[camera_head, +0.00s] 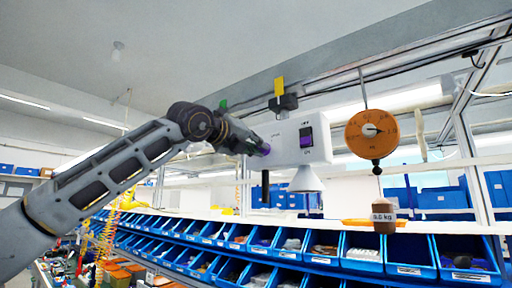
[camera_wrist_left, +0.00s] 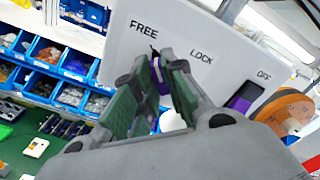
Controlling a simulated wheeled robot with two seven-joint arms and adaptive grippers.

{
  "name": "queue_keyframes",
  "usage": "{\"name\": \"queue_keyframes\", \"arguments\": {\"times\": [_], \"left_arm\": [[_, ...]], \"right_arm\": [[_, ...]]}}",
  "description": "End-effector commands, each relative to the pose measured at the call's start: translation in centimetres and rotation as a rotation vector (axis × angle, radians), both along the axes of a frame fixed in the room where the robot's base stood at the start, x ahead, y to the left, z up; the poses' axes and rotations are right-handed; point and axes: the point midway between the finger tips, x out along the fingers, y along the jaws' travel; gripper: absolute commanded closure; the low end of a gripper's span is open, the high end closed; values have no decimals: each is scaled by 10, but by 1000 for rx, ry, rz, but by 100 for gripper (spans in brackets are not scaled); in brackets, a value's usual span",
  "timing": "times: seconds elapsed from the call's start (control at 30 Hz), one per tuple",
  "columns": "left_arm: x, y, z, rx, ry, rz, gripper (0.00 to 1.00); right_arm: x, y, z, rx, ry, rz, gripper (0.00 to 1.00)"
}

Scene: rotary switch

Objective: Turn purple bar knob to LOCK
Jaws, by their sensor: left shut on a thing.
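The purple bar knob (camera_wrist_left: 157,76) sits on the white box's face, between the fingers of my left gripper (camera_wrist_left: 161,78) in the left wrist view. The gripper is shut on it, and the fingers hide most of the bar. FREE (camera_wrist_left: 144,29) is printed just above the knob, and LOCK (camera_wrist_left: 201,55) is printed to its right. The bar points roughly up toward FREE. In the head view my left gripper (camera_head: 262,148) reaches the left side of the white box (camera_head: 284,146). My right gripper is in neither view.
The box also carries a dark and purple rocker switch (camera_head: 306,137). An orange round dial (camera_head: 371,133) hangs to its right, with a brown weight (camera_head: 383,216) below. Rows of blue bins (camera_head: 360,246) stand underneath.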

Motion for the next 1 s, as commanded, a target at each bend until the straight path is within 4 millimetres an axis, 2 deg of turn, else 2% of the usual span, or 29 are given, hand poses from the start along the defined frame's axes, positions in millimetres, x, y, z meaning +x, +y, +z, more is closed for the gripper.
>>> {"name": "queue_keyframes", "arguments": {"times": [0.37,1.0], "left_arm": [[0,-1,-1,168,-120,-1,100],[-2,-3,0,547,-394,-2,100]], "right_arm": [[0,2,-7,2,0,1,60],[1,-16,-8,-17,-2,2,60]]}}
